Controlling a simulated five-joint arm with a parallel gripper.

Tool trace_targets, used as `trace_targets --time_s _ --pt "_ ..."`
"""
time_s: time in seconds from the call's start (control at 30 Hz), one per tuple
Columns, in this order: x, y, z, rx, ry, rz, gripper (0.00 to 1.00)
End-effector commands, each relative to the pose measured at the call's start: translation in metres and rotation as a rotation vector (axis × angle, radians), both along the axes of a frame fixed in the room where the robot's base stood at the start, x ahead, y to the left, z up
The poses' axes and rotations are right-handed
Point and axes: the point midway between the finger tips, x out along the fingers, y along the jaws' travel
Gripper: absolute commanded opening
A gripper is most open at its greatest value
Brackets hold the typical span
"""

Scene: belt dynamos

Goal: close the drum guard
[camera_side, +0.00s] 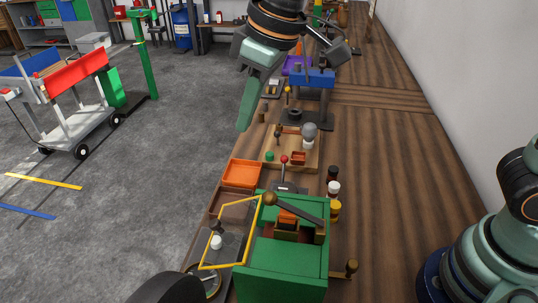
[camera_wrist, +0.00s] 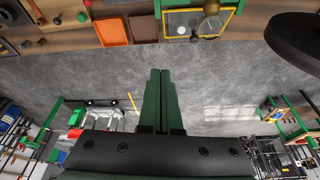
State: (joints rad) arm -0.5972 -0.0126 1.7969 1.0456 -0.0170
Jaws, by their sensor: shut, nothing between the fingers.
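A yellow-framed panel (camera_side: 251,230), which looks like the drum guard, stands at the left side of the green machine housing (camera_side: 285,258). I cannot tell its exact hinge angle. A white round knob (camera_side: 216,242) shows inside the frame's outline. In the wrist view the yellow frame (camera_wrist: 166,24) is at the top, beside the green housing's edge (camera_wrist: 157,10). My gripper (camera_side: 243,128) is shut and empty, its green fingers pointing down above the floor side of the bench, well apart from the guard. In the wrist view its fingertips (camera_wrist: 160,72) are together over the grey floor.
An orange tray (camera_side: 241,174) and a brown tray (camera_side: 233,205) lie by the housing. A lever with a brass knob (camera_side: 269,199) crosses above it. A dark round wheel (camera_wrist: 297,40) is at the wrist view's right.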

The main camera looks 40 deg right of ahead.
Motion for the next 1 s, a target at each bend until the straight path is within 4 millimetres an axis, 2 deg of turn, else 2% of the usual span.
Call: trace_targets --time_s 0.03,0.1,0.2,0.3,0.47,0.57,1.0 --pt "-0.003 0.024 -0.005 -0.01 0.013 0.05 0.0" --pt "-0.006 0.048 -0.009 -0.019 0.024 0.099 0.0" --pt "-0.011 0.071 -0.013 -0.028 0.034 0.146 0.0" --pt "-0.014 0.082 -0.016 -0.032 0.038 0.167 0.0" --pt "-0.013 0.087 -0.026 -0.034 0.039 0.172 0.0" --pt "-0.011 0.088 -0.041 -0.036 0.042 0.171 0.0" --pt "0.001 0.099 -0.121 -0.035 0.041 0.171 0.0"
